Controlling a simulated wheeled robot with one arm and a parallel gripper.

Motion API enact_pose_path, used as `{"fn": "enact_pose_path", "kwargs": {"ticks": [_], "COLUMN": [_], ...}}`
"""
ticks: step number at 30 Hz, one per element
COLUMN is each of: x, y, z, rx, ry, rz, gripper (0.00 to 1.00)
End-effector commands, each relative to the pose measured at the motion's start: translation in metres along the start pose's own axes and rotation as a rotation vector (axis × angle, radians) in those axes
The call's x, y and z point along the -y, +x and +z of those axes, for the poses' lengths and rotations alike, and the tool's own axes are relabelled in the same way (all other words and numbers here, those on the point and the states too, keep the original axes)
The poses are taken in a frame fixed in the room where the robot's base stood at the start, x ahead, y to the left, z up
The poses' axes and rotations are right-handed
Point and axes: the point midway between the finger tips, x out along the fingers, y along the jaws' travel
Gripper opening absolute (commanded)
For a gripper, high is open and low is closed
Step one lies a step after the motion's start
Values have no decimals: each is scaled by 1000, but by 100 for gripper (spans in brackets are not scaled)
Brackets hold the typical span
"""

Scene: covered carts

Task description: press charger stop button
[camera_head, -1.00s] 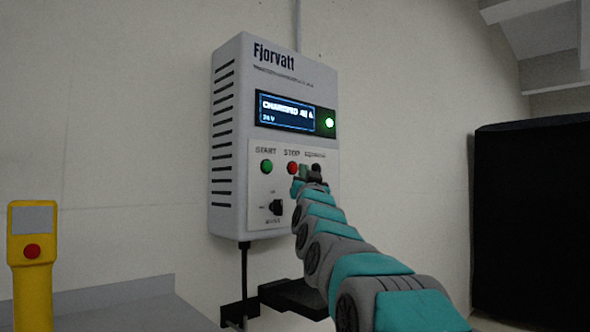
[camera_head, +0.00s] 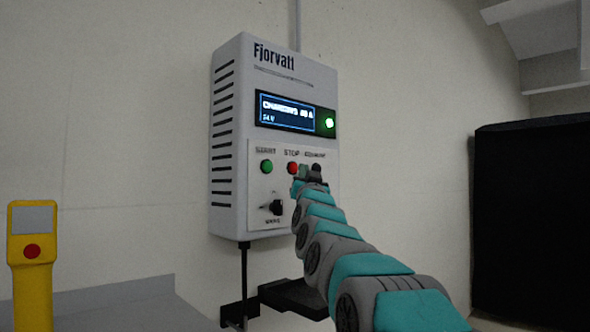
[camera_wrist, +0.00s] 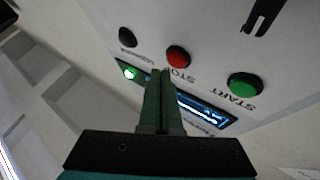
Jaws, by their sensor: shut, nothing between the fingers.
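The charger (camera_head: 275,75) is a grey wall box with a lit display and a glowing green lamp. Its red STOP button (camera_head: 292,168) sits between the green START button (camera_head: 266,166) and a dark third button (camera_head: 316,168). In the wrist view the red STOP button (camera_wrist: 177,57) shows just beyond the fingertips, with the green START button (camera_wrist: 244,85) to its right. My gripper (camera_wrist: 162,72) is shut and empty, its tips beside the STOP label. In the head view my gripper (camera_head: 303,172) is at the panel, just right of the STOP button. I cannot tell whether it touches the panel.
A black rotary switch (camera_head: 275,207) is on the panel below the buttons. A yellow post with a red button (camera_head: 32,251) stands at the left by a grey surface (camera_head: 110,300). A dark covered cart (camera_head: 530,220) stands at the right.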

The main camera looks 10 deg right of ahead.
Motion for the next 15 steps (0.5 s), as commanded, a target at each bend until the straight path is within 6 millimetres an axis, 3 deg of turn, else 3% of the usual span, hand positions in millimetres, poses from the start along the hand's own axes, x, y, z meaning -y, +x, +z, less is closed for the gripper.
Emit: {"fn": "enact_pose_path", "kwargs": {"ticks": [15], "x": [4], "y": [6], "z": [4], "rx": [0], "ry": [1], "rz": [0], "gripper": [0]}}
